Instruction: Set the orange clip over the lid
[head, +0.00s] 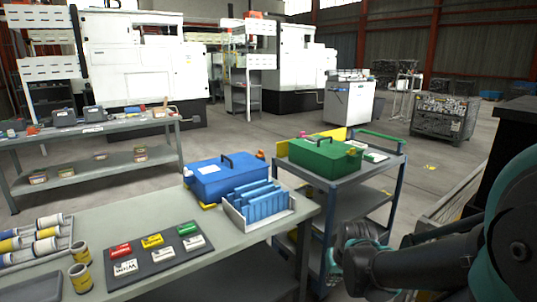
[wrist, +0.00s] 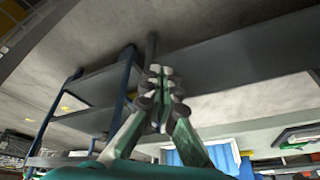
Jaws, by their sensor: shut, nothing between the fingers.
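A blue box (head: 222,178) with a black handle on its lid stands on the near bench. My gripper (wrist: 162,82) is shut and empty in the wrist view, away from both boxes. In the head view my arm reaches low beside the cart; the fingertips are not clear.
A white rack of blue parts (head: 262,204) stands right of the blue box, near the bench edge. A dark tray of labelled blocks (head: 150,255) and several rolls (head: 45,233) lie on the near bench (head: 120,213). The cart (head: 385,165) stands close to my arm.

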